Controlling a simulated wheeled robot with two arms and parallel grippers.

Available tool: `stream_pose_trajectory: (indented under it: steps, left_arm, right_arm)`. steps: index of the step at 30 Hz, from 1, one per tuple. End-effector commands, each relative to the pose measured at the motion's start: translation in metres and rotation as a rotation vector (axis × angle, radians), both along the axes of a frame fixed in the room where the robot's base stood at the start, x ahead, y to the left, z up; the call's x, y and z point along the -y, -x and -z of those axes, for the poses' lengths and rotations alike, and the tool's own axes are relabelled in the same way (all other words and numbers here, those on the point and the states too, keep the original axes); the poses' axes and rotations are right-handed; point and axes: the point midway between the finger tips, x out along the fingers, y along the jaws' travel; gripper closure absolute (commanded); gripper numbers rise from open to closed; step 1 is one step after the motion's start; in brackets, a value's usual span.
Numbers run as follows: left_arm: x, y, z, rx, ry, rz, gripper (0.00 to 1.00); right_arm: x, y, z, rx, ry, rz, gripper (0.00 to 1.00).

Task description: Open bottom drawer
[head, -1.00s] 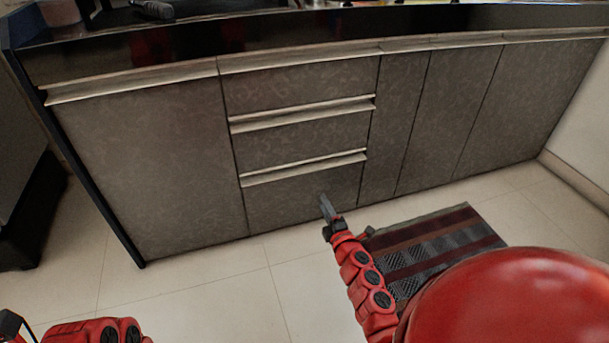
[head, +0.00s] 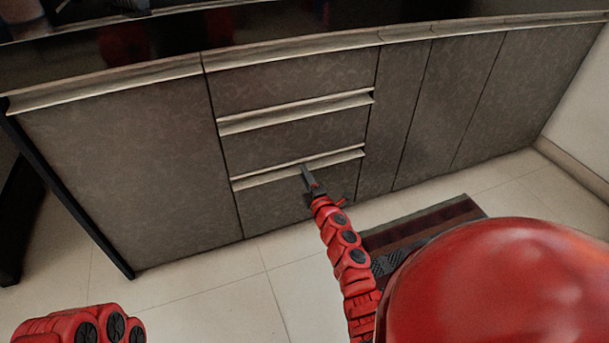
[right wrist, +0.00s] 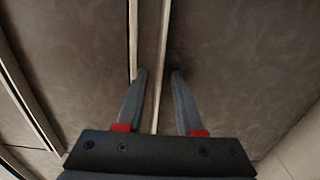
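The bottom drawer (head: 268,208) is the lowest of a stack of grey-brown drawers in the head view and looks closed. Its pale metal handle strip (head: 265,176) runs along its top edge. My right gripper (head: 307,172) is at that strip, right of its middle. In the right wrist view, the open fingers of my right gripper (right wrist: 159,74) straddle a pale strip (right wrist: 161,50). I cannot tell whether either finger touches it. My left gripper is out of view; only part of my left arm shows at the lower left.
Two more drawers (head: 290,82) with pale handle strips are above. Cabinet doors (head: 120,180) flank the stack under a dark counter edge (head: 330,30). A striped mat (head: 430,222) lies on the tiled floor (head: 200,300) to the right. The floor left of my right arm is clear.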

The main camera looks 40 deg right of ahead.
Motion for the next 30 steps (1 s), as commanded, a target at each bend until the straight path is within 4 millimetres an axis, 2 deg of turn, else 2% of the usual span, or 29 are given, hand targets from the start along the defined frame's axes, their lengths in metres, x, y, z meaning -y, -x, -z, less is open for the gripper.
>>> stream_pose_trajectory:
  steps: [2, 6, 8, 30]
  left_arm:
    - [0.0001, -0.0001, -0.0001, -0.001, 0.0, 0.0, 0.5]
    - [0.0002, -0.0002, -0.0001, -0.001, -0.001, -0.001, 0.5]
    - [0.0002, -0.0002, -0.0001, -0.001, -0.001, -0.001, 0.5]
    - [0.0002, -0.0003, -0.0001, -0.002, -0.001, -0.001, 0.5]
  right_arm:
    - [0.0, 0.0001, 0.0001, 0.0, 0.0, 0.0, 0.67]
    - [-0.0001, 0.0001, 0.0001, 0.0, -0.001, 0.0, 0.93]
    - [-0.0001, 0.0001, 0.0001, 0.0, -0.001, 0.0, 1.0]
    - [-0.0003, 0.0002, 0.0006, -0.001, -0.001, 0.0, 1.0]
